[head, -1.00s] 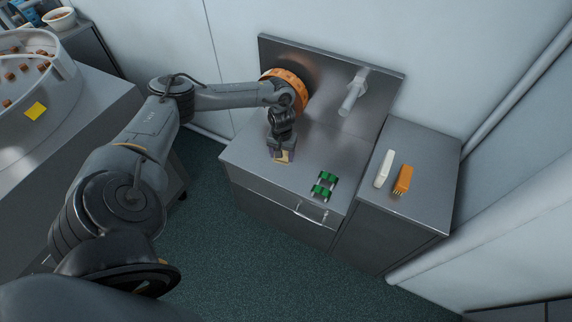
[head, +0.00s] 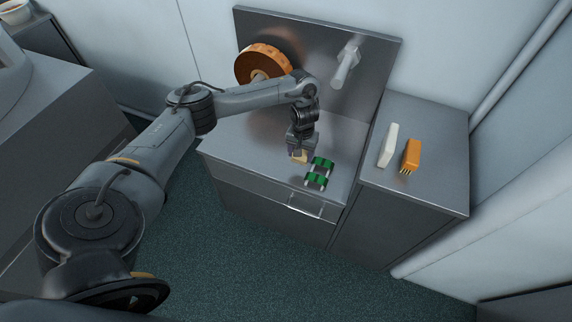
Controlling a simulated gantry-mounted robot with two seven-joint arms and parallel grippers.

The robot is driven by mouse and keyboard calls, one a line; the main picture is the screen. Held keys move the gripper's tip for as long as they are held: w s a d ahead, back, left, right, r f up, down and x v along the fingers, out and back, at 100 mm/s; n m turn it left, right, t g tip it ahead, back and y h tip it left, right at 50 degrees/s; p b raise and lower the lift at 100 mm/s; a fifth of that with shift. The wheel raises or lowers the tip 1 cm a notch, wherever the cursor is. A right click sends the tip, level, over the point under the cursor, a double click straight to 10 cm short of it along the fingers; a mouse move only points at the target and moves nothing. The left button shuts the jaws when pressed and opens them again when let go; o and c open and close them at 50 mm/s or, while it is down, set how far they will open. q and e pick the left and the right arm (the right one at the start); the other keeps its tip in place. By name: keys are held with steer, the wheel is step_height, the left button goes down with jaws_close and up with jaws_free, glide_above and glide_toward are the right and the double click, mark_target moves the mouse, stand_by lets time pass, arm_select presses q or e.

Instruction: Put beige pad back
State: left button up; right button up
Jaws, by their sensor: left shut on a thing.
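In the head view the beige pad (head: 300,157) is between the fingertips of my left gripper (head: 300,152), which is shut on it. The gripper points down over the grey cabinet top (head: 240,150), just left of a green part with pale rods (head: 318,173). I cannot tell whether the pad touches the surface. My right gripper is not in view.
An orange roll (head: 262,62) and a pale spindle (head: 345,66) are mounted on the upright metal panel (head: 305,40). A white block (head: 389,145) and an orange brush (head: 411,155) lie on the right cabinet. A drawer handle (head: 305,207) is on the cabinet front.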

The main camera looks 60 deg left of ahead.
arm_select(q)
steer(key=b, duration=0.2)
glide_above(286, 165)
steer(key=f, duration=0.2)
steer(key=shift+w+d+f, duration=0.3)
steer(key=shift+d+f, duration=0.05)
steer(key=shift+f, duration=0.05)
steer(key=shift+s+a+f, duration=0.25)
steer(key=shift+a, duration=0.15)
steer(key=shift+f+b, duration=1.35)
steer(key=shift+f, duration=0.75)
steer(key=shift+r, duration=0.1)
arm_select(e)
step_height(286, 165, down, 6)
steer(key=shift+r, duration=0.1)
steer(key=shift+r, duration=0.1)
arm_select(q)
steer(key=o, duration=1.1)
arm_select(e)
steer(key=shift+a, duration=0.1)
